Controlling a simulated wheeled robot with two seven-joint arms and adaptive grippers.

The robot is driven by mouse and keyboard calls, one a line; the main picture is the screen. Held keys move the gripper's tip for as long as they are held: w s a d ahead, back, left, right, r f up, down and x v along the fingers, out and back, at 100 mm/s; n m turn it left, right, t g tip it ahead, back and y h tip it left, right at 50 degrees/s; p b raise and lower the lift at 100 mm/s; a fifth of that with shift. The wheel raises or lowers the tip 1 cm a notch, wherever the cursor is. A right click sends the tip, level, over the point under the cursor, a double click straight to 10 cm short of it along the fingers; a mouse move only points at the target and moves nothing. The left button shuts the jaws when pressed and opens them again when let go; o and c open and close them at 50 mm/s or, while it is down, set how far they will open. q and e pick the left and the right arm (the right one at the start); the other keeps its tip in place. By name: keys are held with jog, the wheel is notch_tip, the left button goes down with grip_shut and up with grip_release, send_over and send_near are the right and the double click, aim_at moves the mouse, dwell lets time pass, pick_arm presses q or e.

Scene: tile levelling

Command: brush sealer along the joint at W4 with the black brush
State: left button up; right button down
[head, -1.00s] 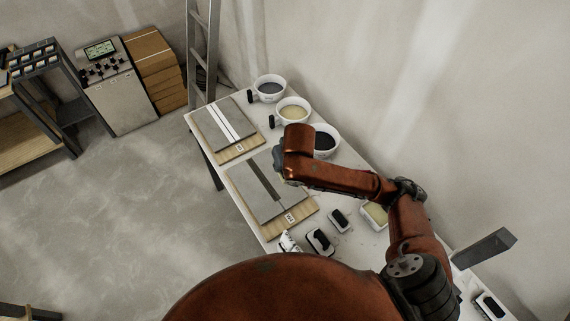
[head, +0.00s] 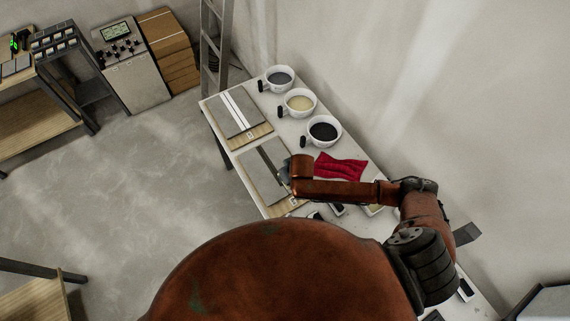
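A grey tile panel (head: 261,181) on a wooden board lies mid-table, with a dark joint strip (head: 266,161) down it. A second grey panel (head: 227,119) with a white strip lies farther back. Their labels are too small to read, so I cannot tell which is W4. My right gripper (head: 286,168) is over the right side of the nearer panel, mostly hidden by my wrist. I cannot see its fingers or whether it holds a brush. No black brush can be made out. My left gripper is out of view.
White bowls with grey (head: 281,77), cream (head: 299,101) and black (head: 323,131) contents stand along the table's wall side. A crumpled red cloth (head: 341,166) lies by my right forearm. A ladder (head: 215,50) stands behind the table. Open floor lies left.

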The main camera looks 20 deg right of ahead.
jog(key=shift+s+f, duration=0.2)
jog(key=shift+f, duration=0.25)
notch_tip(320, 180, down, 6)
jog(key=b, duration=0.8)
jog(key=shift+f, duration=0.25)
jog(key=shift+r+p, duration=0.1)
jog(key=shift+p, duration=0.45)
jog(key=shift+f, duration=0.75)
jog(key=shift+w, duration=0.15)
dwell(0.3)
jog(key=shift+w+a+f, duration=0.1)
jog(key=shift+w+a, duration=0.1)
jog(key=shift+w, duration=0.75)
